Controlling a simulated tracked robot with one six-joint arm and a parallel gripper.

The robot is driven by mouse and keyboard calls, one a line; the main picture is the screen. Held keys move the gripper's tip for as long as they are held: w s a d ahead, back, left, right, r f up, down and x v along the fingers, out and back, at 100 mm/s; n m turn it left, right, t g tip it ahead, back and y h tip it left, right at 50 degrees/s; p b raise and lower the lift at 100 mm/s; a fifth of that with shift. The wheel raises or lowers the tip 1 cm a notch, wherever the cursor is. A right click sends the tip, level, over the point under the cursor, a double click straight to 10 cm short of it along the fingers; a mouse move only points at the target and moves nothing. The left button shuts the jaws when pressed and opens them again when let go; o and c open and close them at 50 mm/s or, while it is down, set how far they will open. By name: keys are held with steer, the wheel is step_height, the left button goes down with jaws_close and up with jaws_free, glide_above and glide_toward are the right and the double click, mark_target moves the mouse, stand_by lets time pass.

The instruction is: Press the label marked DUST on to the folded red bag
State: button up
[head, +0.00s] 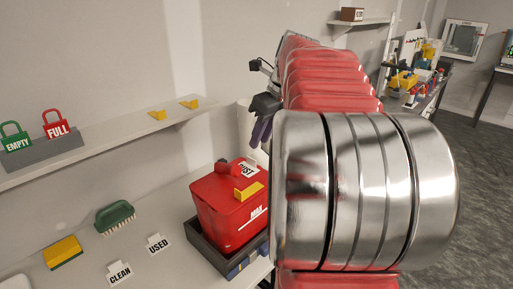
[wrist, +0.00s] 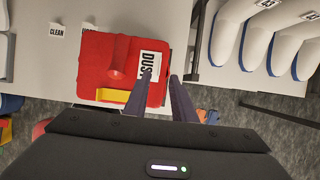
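The folded red bag (head: 228,212) stands in a dark tray (head: 205,246), with a yellow clip (head: 249,192) across its top. The white label marked DUST (head: 247,170) lies on the bag's top; whether it is stuck down cannot be told. In the wrist view the label (wrist: 153,64) lies on the right part of the bag (wrist: 90,60), beside a raised red fold. My gripper (wrist: 161,74) is open, its dark fingers apart with nothing seen held between them. One fingertip overlaps the label's lower edge in that view. In the head view my gripper (head: 258,138) hangs above the bag.
CLEAN (head: 120,272) and USED (head: 158,244) signs, a green brush (head: 115,216) and a yellow sponge (head: 63,252) are on the bench to the left. A shelf (head: 100,137) above carries EMPTY (head: 16,138) and FULL (head: 56,125) tags. White rounded items (wrist: 255,45) stand at right in the wrist view.

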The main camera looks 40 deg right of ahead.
steer(key=v, duration=0.5)
steer(key=shift+s+r, duration=0.1)
steer(key=shift+r, duration=0.2)
steer(key=shift+c, duration=0.5)
